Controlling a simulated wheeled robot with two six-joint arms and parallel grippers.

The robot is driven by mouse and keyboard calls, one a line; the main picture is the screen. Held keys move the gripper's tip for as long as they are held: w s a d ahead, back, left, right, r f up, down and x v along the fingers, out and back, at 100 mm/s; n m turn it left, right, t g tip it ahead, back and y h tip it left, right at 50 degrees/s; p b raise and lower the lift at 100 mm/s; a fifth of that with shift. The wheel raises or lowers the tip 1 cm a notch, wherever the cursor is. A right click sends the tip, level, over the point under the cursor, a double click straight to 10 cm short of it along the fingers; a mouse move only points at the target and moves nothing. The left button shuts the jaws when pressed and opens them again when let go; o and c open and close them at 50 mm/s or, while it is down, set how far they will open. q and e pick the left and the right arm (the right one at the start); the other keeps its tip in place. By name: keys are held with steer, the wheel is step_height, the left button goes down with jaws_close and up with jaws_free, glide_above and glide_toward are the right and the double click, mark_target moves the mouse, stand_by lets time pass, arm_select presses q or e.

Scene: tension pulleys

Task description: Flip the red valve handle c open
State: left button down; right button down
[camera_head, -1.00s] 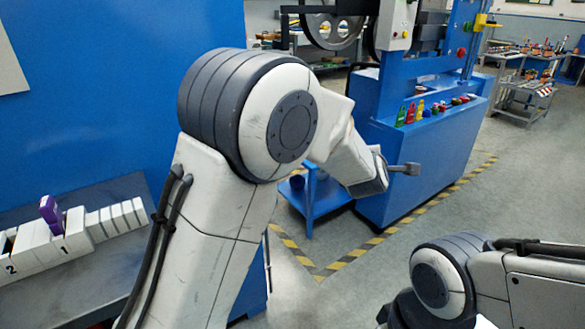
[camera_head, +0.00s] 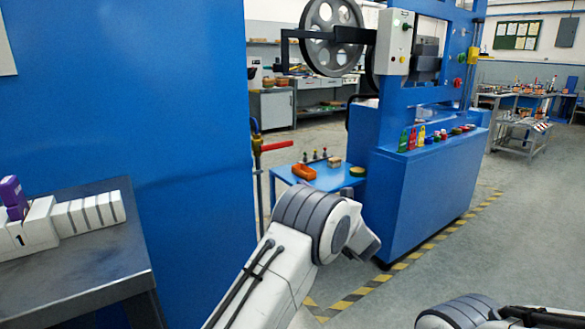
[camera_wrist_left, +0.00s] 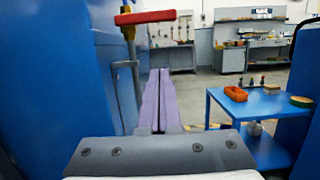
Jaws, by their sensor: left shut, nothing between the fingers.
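A red valve handle (camera_head: 277,146) sticks out to the right near the edge of the blue wall, on a thin vertical pipe. In the left wrist view the red handle (camera_wrist_left: 146,17) lies roughly level at the top, above and slightly left of my fingers. No letter shows on it. My left gripper (camera_wrist_left: 162,72) is shut and empty, its two long fingers together, apart from the handle in the picture. In the head view my left arm is low in the middle and its fingertips are hidden. My right arm shows only at the bottom right, its gripper out of view.
A blue wall (camera_head: 200,120) stands left of the handle. A small blue table (camera_head: 335,178) with an orange bin (camera_head: 304,172) stands to the right. A blue machine (camera_head: 425,195) is further right. A grey bench (camera_head: 110,255) with white boxes is at left.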

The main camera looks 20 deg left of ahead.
mark_target(277, 146)
arm_select(q)
steer(key=w+a+r+b, duration=0.1)
steer(key=w+a+r, duration=0.4)
steer(key=a+r, duration=0.1)
steer(key=shift+x, duration=0.8)
steer(key=shift+s+a, duration=0.1)
